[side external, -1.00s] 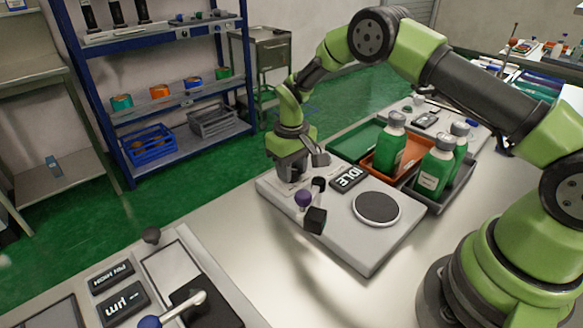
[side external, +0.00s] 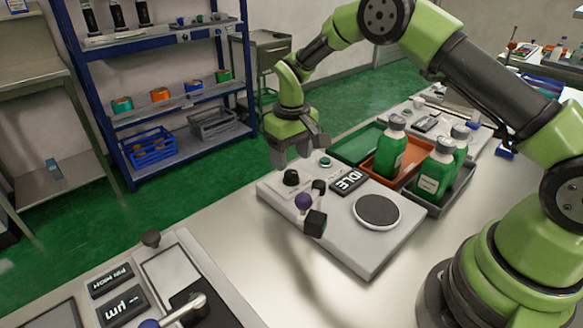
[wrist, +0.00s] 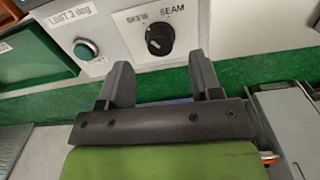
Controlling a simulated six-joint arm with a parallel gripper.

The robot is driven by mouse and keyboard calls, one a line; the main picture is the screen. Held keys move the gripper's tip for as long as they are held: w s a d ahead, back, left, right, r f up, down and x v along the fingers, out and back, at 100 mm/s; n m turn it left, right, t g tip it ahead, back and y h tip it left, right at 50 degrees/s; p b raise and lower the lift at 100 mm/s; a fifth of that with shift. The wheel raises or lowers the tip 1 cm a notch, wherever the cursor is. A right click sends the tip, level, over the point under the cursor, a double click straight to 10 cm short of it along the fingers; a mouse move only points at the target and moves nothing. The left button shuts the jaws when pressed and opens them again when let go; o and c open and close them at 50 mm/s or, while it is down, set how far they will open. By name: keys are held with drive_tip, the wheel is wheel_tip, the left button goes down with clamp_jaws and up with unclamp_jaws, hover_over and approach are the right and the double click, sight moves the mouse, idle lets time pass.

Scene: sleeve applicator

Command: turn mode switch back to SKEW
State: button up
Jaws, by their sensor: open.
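The mode switch is a black rotary knob (wrist: 160,40) under a label (wrist: 150,17) reading SKEW and SEAM. It also shows in the side view (side external: 291,178) on the top of the grey-white applicator (side external: 335,235). A small pale mark shows on the knob, but I cannot tell surely which word it points at. My gripper (side external: 292,154) is open and empty, above and apart from the knob. In the wrist view its two fingertips (wrist: 161,72) stand apart, with the knob beyond the gap between them.
A green button (wrist: 85,49) sits left of the knob in the wrist view. A purple-knobbed lever (side external: 303,201), an IDLE display (side external: 349,181) and a round dark plate (side external: 377,209) are on the applicator. Green bottles (side external: 387,155) stand in trays behind it.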

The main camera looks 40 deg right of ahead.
drive_tip(key=shift+r, duration=2.7)
wheel_tip(320, 180, up, 8)
drive_tip(key=t, duration=0.2)
hover_over(292, 173)
drive_tip(key=s, duration=0.3)
drive_tip(key=s+a+r+m+t+y, duration=0.1)
drive_tip(key=s+r+m, duration=0.1)
drive_tip(key=s+r, duration=0.55)
drive_tip(key=s+a+r+m+t+y, duration=0.1)
drive_tip(key=s+t, duration=0.3)
drive_tip(key=s, duration=1.1)
drive_tip(key=shift+s+a+r, duration=0.35)
drive_tip(key=shift+s+r, duration=0.05)
drive_tip(key=shift+r, duration=0.2)
